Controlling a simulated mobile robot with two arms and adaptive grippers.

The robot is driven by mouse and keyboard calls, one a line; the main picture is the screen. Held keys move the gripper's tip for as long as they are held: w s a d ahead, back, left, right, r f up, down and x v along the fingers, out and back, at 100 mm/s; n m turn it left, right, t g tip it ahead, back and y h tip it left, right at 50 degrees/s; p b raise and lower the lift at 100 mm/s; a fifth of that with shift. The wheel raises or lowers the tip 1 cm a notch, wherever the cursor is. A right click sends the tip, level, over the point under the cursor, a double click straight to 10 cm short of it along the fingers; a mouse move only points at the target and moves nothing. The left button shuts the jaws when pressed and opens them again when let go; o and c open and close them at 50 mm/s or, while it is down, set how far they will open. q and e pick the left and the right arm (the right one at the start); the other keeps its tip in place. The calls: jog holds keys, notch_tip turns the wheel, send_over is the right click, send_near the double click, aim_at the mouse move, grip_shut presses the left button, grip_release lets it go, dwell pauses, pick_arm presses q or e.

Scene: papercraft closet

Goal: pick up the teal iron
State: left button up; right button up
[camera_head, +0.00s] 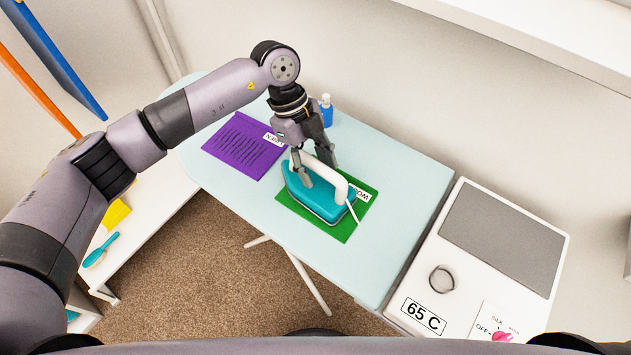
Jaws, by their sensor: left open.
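The teal iron (317,196) has a white handle (330,174) and sits on a green mat (347,231) on the pale blue ironing board (400,190). My left gripper (318,170) is at the iron from above, with its fingers apart on either side of the white handle. The near finger is in front of the handle and the other is behind it. Whether the fingers touch the handle cannot be told. The fingers hide part of the iron's top. My right gripper is not in view.
A purple mat (236,151) and a blue spray bottle (326,111) are on the board. A white unit (477,260) with a grey plate, a dial and a "65 C" label stands at the right. A teal brush (100,250) lies on a white shelf at left.

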pick_arm(q)
grip_shut()
dwell(0.6)
jog(key=shift+w, duration=0.1)
dwell(0.3)
